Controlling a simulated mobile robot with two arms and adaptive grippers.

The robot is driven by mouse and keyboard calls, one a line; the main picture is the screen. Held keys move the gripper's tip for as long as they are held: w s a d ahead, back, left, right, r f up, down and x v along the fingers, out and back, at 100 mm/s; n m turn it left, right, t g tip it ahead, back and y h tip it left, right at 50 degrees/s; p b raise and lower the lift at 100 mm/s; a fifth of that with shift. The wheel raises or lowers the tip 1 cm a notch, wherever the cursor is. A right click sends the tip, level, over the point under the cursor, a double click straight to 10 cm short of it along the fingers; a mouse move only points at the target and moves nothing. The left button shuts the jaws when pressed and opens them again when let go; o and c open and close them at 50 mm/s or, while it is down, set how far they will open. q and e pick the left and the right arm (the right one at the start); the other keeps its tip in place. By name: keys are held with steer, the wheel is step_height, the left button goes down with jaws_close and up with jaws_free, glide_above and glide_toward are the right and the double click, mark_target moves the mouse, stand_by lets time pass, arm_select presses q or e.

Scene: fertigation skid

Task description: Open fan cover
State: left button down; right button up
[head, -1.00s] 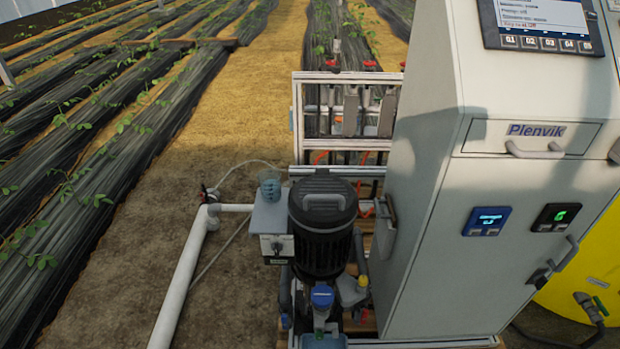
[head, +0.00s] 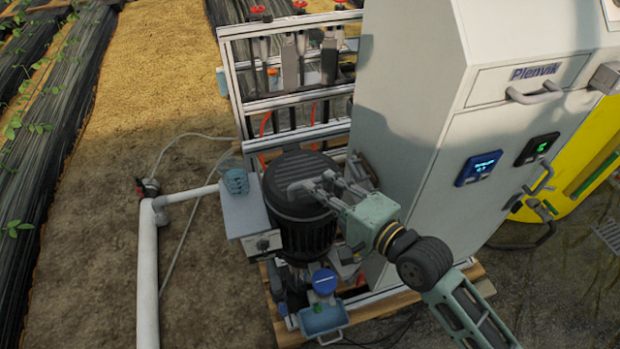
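The fan cover (head: 286,207) is the black round cap on top of the upright dark pump motor (head: 308,238), left of the cabinet, in the head view. It sits in place on the motor. A grey handle (head: 299,187) is on its top, partly hidden by my fingers. My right gripper (head: 323,184) reaches in from the lower right, with its fingertips over the cover beside the handle. Its fingers look apart. Whether they touch the handle, I cannot tell. My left gripper is not in view.
The grey Plenvik cabinet (head: 405,130) stands close on the right of the motor. A small grey box with a knob (head: 262,243) and a blue cup (head: 235,181) is on the left. A pipe frame (head: 231,90) stands behind. White pipe (head: 148,265) runs along the soil at left.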

mark_target(312, 180)
steer(key=x, duration=0.4)
jaws_close()
steer(key=shift+f, duration=0.1)
stand_by(0.3)
